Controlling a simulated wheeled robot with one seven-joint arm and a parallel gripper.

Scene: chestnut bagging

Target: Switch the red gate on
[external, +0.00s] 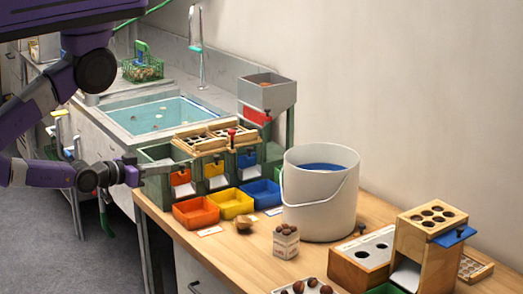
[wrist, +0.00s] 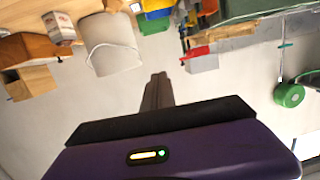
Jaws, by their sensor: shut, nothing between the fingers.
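The red gate (external: 254,116) is a red plate on the front of the grey hopper (external: 283,95) at the back of the counter. A small dark knob shows at its right end. The red gate also shows in the wrist view (wrist: 195,53), which is upside down. My gripper (external: 135,175) is shut and empty, left of the orange gate (external: 181,178) and well to the left of and lower than the red gate. In the wrist view my shut fingers (wrist: 158,92) point towards the wall, apart from everything.
Yellow (external: 215,169) and blue (external: 247,159) gates stand above orange, yellow and blue bins. A wooden sorting frame (external: 203,143) sits above them. A white bucket (external: 308,212) stands to the right. The sink (external: 160,113) lies behind left.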

